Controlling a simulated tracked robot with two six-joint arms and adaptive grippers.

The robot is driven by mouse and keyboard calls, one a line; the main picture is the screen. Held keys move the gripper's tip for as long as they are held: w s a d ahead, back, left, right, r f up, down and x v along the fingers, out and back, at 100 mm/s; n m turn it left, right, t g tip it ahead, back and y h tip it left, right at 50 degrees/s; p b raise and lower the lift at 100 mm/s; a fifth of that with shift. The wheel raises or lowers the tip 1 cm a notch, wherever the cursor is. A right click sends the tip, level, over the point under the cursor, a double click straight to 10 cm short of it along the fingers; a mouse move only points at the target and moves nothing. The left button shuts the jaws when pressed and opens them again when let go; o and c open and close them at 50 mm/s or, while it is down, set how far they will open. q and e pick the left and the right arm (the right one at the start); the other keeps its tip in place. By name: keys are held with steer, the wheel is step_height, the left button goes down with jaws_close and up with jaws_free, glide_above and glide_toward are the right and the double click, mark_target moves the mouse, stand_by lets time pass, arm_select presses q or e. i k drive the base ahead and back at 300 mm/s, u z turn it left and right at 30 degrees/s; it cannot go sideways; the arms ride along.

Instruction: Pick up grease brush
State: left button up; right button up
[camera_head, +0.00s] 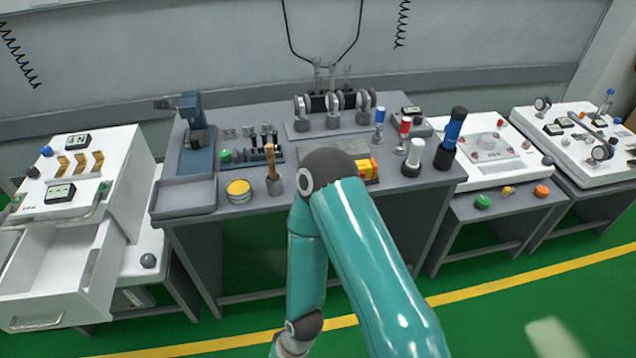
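What looks like the grease brush (271,158) is a wooden-handled tool standing upright in a small grey holder (275,187) near the front edge of the grey bench. Its lower end is hidden in the holder. An open round tin with yellow contents (238,191) stands just left of it. One teal arm of mine comes in from the lower right, bends at a dark elbow right of the brush, and runs down in front of the bench. Its gripper is below the frame. No gripper shows in this view.
The grey workbench (220,208) also bears a blue-grey press (195,135), a yellow-and-red box (366,169) and several upright bottles. A white cabinet with an open drawer (45,290) stands left. White carts stand right. Green floor in front is mostly clear.

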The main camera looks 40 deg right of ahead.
mark_target(269, 150)
steer(key=z, duration=0.25)
steer(key=k, duration=0.25)
steer(key=z, duration=1.25)
steer(key=i, duration=1)
steer(key=z, duration=0.05)
